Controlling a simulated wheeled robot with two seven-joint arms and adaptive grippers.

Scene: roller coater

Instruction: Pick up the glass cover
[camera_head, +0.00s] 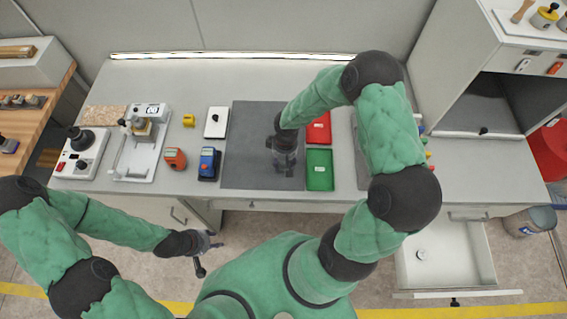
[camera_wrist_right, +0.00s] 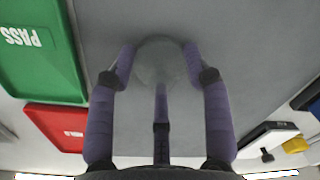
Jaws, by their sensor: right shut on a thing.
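The glass cover (camera_wrist_right: 158,62) is a clear round piece between the purple-padded fingers of my right gripper (camera_wrist_right: 158,78) in the right wrist view. The fingers close around its edge from several sides. In the head view, my right gripper (camera_head: 286,165) points down over the dark grey mat (camera_head: 245,160), and the cover is hard to make out there. I cannot tell whether the cover touches the mat. My left gripper (camera_head: 204,255) hangs in front of the table with its fingers spread and empty.
A red tray (camera_head: 318,128) and a green tray (camera_head: 320,170) lie right of the mat. A blue device (camera_head: 208,163), an orange device (camera_head: 175,159) and a white scale (camera_head: 215,122) stand left of it. An open drawer (camera_head: 445,255) juts out at the lower right.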

